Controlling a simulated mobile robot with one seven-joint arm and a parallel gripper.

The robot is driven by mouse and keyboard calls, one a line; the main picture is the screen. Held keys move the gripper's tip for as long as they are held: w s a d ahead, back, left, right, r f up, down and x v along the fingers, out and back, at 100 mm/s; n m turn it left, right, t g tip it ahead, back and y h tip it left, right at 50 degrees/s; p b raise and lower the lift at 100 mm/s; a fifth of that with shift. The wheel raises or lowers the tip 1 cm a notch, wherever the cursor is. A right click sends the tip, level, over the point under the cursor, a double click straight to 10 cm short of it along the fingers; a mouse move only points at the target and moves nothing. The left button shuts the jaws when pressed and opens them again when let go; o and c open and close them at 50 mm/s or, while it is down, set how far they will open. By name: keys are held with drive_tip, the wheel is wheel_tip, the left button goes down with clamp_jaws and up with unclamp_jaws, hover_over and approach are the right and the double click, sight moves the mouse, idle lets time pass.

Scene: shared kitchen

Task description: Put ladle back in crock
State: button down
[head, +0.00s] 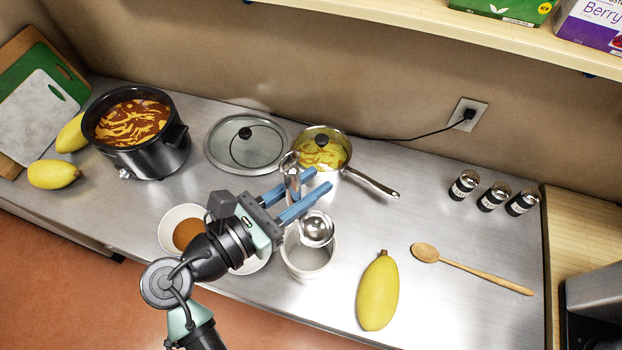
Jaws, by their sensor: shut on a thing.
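The metal ladle (316,229) is held in my gripper (319,180), whose blue fingers are closed on its handle. The handle's upper end sticks up past the fingers, and the round bowl hangs on the near side of them. The white crock (309,265) stands on the steel counter just below the ladle bowl. The ladle bowl overlaps the far part of the crock's mouth in the head view. I cannot tell whether it is above the rim or inside it. The visible part of the crock's inside looks empty.
A black slow cooker (150,158) and glass lid (240,157) stand behind left. A saucepan (322,136) is just behind my gripper. A white bowl (175,217) lies left, partly behind my arm. A yellow squash (378,292) and wooden spoon (475,270) lie right.

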drive_tip(key=b, duration=0.2)
hover_over(297, 237)
drive_tip(key=x, duration=0.3)
drive_tip(key=shift+f, duration=2.45)
wheel_tip(297, 237, down, 11)
drive_tip(key=b, duration=1.3)
drive_tip(key=shift+s+b, duration=0.2)
drive_tip(key=shift+b, duration=0.1)
unclamp_jaws()
drive_tip(key=shift+a, duration=0.1)
